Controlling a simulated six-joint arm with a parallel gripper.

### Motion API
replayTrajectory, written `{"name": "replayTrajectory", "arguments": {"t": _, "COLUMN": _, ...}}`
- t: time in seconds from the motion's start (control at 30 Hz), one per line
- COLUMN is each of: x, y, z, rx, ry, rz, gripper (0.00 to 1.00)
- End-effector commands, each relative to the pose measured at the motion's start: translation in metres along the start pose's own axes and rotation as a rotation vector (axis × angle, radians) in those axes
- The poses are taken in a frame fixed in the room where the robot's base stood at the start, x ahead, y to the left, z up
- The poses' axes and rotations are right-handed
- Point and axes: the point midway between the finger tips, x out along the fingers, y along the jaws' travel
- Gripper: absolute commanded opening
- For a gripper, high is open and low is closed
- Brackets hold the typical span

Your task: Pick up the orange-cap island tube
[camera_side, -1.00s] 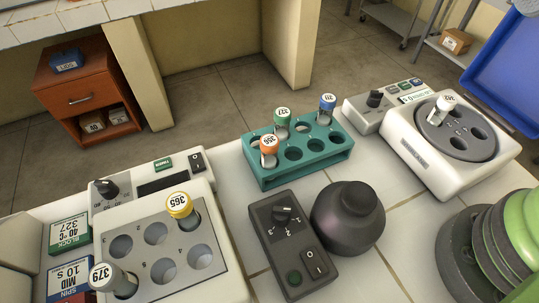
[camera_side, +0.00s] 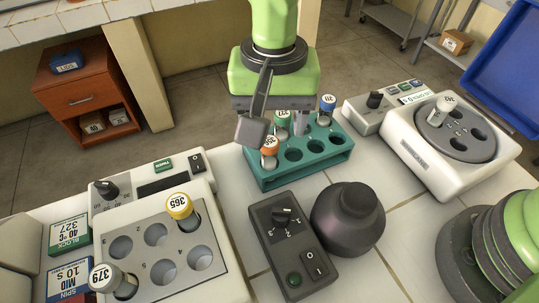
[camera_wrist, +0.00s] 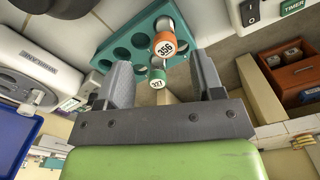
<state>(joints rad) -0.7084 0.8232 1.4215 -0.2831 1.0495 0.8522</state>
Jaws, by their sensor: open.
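The orange-cap tube (camera_side: 270,148) stands upright in a front-left hole of the teal rack (camera_side: 310,172). Its cap reads 356 in the wrist view (camera_wrist: 165,44). My gripper (camera_side: 275,125) is above the left part of the rack, pointing down. Its jaws (camera_wrist: 163,80) are open and empty, and the orange cap shows between and beyond the fingertips in the wrist view. A green-cap tube (camera_side: 283,119) stands behind the orange one, partly hidden by my gripper; it also shows in the wrist view (camera_wrist: 157,78). Whether a finger touches any tube, I cannot tell.
A blue-cap tube (camera_side: 327,104) stands at the rack's back right. A dark mixer (camera_side: 347,222) and control box (camera_side: 290,240) stand in front. A heating block (camera_side: 150,215) with yellow-cap and white-cap tubes is at left, a centrifuge (camera_side: 450,145) at right.

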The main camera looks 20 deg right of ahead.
Motion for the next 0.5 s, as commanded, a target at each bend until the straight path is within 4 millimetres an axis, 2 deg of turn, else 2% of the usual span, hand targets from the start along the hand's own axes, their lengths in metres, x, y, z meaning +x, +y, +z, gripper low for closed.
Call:
{"name": "replayTrajectory", "arguments": {"t": 0.1, "x": 0.017, "y": 0.001, "z": 0.000, "rx": 0.000, "ry": -0.002, "rz": 0.003, "gripper": 0.61}}
{"name": "replayTrajectory", "arguments": {"t": 0.27, "x": 0.029, "y": 0.000, "z": -0.001, "rx": 0.001, "ry": -0.002, "rz": 0.002, "gripper": 0.61}}
{"name": "replayTrajectory", "arguments": {"t": 0.5, "x": 0.064, "y": -0.005, "z": -0.006, "rx": 0.000, "ry": -0.003, "rz": 0.001, "gripper": 0.61}}
